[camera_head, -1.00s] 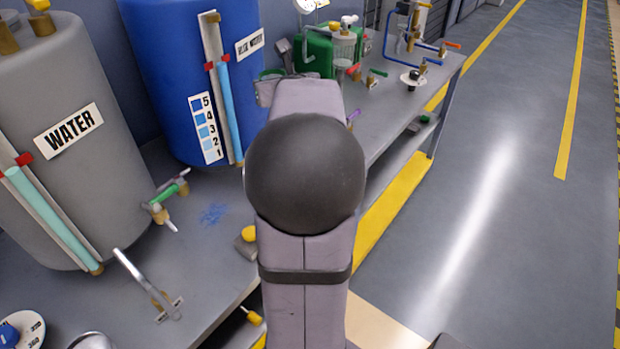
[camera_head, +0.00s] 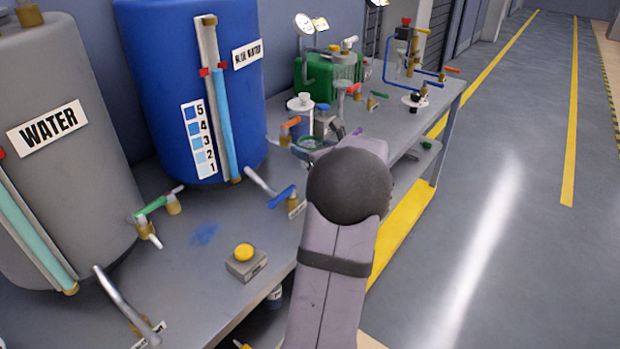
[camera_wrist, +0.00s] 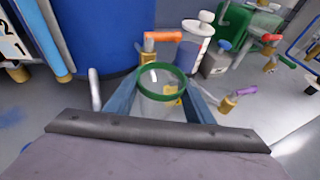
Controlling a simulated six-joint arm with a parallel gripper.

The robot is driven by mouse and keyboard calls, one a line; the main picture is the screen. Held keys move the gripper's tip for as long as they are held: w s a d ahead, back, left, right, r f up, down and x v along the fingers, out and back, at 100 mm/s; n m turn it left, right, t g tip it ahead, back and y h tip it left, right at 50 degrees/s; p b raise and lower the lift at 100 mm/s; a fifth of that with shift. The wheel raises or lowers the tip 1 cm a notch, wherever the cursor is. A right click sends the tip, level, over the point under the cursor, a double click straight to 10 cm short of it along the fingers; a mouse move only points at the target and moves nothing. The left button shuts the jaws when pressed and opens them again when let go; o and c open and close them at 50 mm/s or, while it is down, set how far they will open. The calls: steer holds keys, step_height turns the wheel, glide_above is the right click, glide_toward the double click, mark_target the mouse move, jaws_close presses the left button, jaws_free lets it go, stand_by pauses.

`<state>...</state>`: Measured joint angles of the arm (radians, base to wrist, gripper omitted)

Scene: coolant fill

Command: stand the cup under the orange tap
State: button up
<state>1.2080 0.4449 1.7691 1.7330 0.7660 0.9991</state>
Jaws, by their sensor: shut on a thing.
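A clear cup with a green rim (camera_wrist: 162,80) stands roughly upright between the two blue-grey fingers of my gripper (camera_wrist: 162,95), which is shut on it. In the head view the cup's green rim (camera_head: 314,144) shows just beyond my wrist, which hides most of the gripper and the cup's lower part. The orange tap (camera_wrist: 163,37) is just beyond the cup in the wrist view. In the head view the orange tap (camera_head: 290,123) is just behind and left of the rim. I cannot tell whether the cup is directly under its spout or touching the bench.
A blue tank (camera_head: 165,60) and a grey water tank (camera_head: 70,160) stand at the left. A white-capped container (camera_wrist: 196,45) is beside the orange tap. A purple-handled tap (camera_wrist: 243,91) is right of the cup. A blue-handled tap (camera_head: 281,196) and yellow button (camera_head: 243,252) are nearer.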

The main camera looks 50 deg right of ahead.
steer(key=shift+f, duration=3.8)
steer(key=shift+b, duration=0.3)
steer(key=shift+f, duration=0.2)
steer(key=o, duration=1.1)
steer(key=shift+c, duration=0.2)
steer(key=shift+r, duration=0.1)
steer(key=shift+r, duration=0.1)
steer(key=shift+s+r, duration=0.1)
steer(key=v, duration=1.2)
